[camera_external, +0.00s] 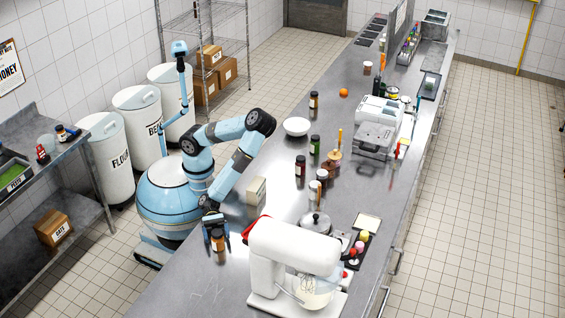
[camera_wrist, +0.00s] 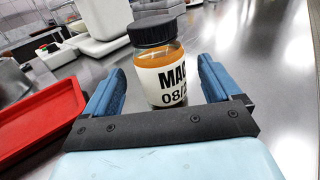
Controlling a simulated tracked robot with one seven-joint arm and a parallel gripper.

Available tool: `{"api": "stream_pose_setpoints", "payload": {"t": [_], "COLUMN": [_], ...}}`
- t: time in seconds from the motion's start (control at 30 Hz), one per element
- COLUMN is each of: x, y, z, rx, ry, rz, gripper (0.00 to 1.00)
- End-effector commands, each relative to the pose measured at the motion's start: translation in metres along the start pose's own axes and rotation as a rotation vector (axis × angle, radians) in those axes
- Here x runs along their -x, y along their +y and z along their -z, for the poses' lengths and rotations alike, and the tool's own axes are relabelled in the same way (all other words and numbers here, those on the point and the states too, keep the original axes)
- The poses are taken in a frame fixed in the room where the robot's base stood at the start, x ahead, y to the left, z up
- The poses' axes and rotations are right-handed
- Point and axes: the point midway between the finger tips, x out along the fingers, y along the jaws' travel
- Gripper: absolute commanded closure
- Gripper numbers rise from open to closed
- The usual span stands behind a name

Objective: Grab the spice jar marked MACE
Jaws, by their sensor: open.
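The spice jar (camera_wrist: 160,62) has a black lid, orange-brown contents and a white label reading "MAC" and "08/2", the rest being turned out of sight. It stands upright on the steel counter. My gripper (camera_wrist: 158,88) is open, with one blue finger on each side of the jar in the wrist view, and the jar's base is hidden behind the gripper body. I cannot tell whether the fingers touch it. In the external view my gripper (camera_external: 215,232) is low over the counter's near left edge, with the small jar (camera_external: 217,240) at its fingers.
A red tray (camera_wrist: 40,122) lies left of the jar in the wrist view. A white stand mixer (camera_external: 290,250) stands to the right in the external view. A beige box (camera_external: 256,190), a white bowl (camera_external: 296,126) and other jars (camera_external: 300,166) stand further along the counter (camera_external: 190,292).

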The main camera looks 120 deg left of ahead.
Motion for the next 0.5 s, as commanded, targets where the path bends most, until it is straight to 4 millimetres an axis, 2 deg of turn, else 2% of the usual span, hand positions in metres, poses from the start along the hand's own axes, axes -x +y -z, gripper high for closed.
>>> {"api": "stream_pose_setpoints", "payload": {"t": [0.17, 0.5], "x": [-0.01, -0.05], "y": [-0.001, 0.0], "z": [-0.001, -0.001], "rx": [-0.001, 0.0], "ry": [-0.001, 0.0], "rz": [0.001, 0.0], "gripper": [0.09, 0.09]}}
